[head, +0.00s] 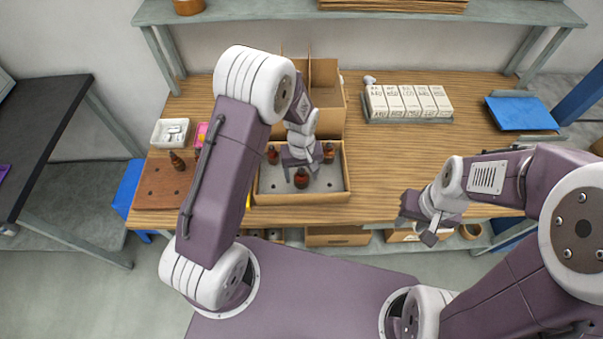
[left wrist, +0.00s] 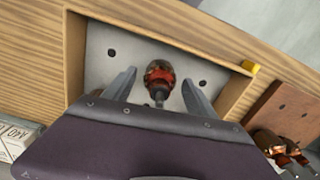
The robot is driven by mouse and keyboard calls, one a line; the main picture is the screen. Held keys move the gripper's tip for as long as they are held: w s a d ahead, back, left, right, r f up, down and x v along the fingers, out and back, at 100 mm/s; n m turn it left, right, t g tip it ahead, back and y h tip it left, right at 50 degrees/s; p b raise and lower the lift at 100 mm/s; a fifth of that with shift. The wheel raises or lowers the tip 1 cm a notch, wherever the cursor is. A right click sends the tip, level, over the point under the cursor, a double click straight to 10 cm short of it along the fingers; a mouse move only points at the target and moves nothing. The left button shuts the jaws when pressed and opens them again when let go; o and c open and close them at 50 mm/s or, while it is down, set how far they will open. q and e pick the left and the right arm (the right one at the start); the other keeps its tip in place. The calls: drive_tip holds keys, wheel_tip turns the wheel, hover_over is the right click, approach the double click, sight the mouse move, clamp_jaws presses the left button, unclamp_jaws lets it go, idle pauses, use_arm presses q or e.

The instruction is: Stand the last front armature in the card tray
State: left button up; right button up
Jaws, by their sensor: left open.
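The card tray (head: 347,185) stands on the bench with a grey holed insert. A front armature (head: 301,178) with red-brown windings stands in the insert. My left gripper (head: 300,166) is over the tray, close to this armature. In the left wrist view the armature (left wrist: 160,75) is between the open fingers (left wrist: 160,92), with a gap on each side and its shaft toward the camera. Two more armatures, one at left (head: 273,155) and one at right (head: 329,152), stand farther back in the tray. My right gripper (head: 417,229) is off the bench's front edge, apparently open and empty.
A brown board (head: 155,190) with armatures partly hidden by my left arm lies left of the tray. A white bin (head: 169,132) is behind it. A divided carton (head: 325,100) stands behind the tray. White boxes (head: 408,102) and a blue folder (head: 521,114) are at right. Bench right of the tray is clear.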

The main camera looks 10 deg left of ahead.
use_arm(q)
drive_tip(key=shift+r+p, duration=4.25)
drive_tip(key=shift+r, duration=0.7)
drive_tip(key=o, duration=0.6)
drive_tip(key=shift+c, duration=0.2)
drive_tip(key=shift+f, duration=0.1)
wheel_tip(320, 180, up, 9)
drive_tip(key=b, duration=0.1)
wheel_tip(320, 180, up, 9)
drive_tip(key=b, duration=0.1)
